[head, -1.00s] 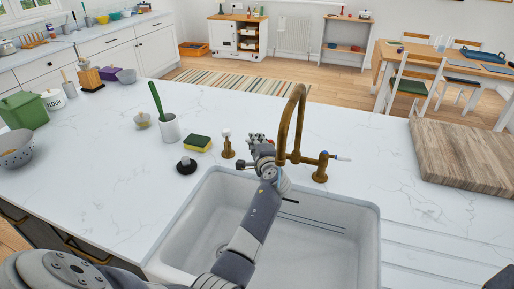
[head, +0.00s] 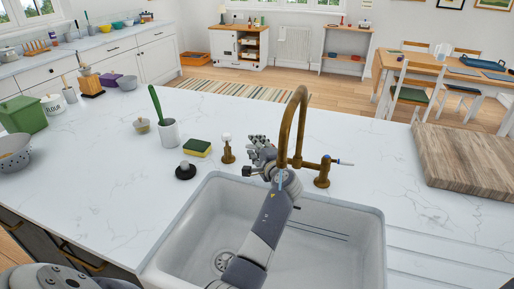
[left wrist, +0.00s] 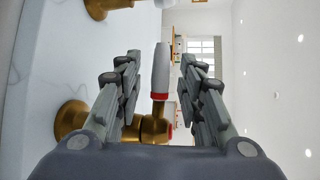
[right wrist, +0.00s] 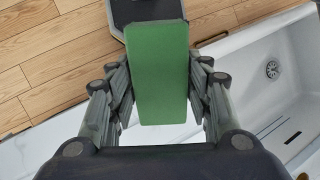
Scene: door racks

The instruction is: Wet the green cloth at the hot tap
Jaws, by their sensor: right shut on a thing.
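The green cloth (right wrist: 158,75) hangs as a flat strip between the fingers of my right gripper (right wrist: 158,85), which is shut on it beside the sink's edge. The hot tap handle (head: 227,149), brass with a white top, stands left of the brass spout (head: 299,105). In the left wrist view its white lever with a red ring (left wrist: 161,75) is between the fingers of my left gripper (left wrist: 161,85). Those fingers are open, with gaps on both sides. In the head view my left gripper (head: 260,150) is just right of that handle. My right gripper is outside the head view.
The white sink (head: 335,240) lies below the spout, empty where visible. The other tap handle (head: 322,172), blue-tipped, is right of the spout. A sponge (head: 197,148), a black stopper (head: 185,171) and a utensil pot (head: 169,132) stand left. A wooden board (head: 465,155) lies right.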

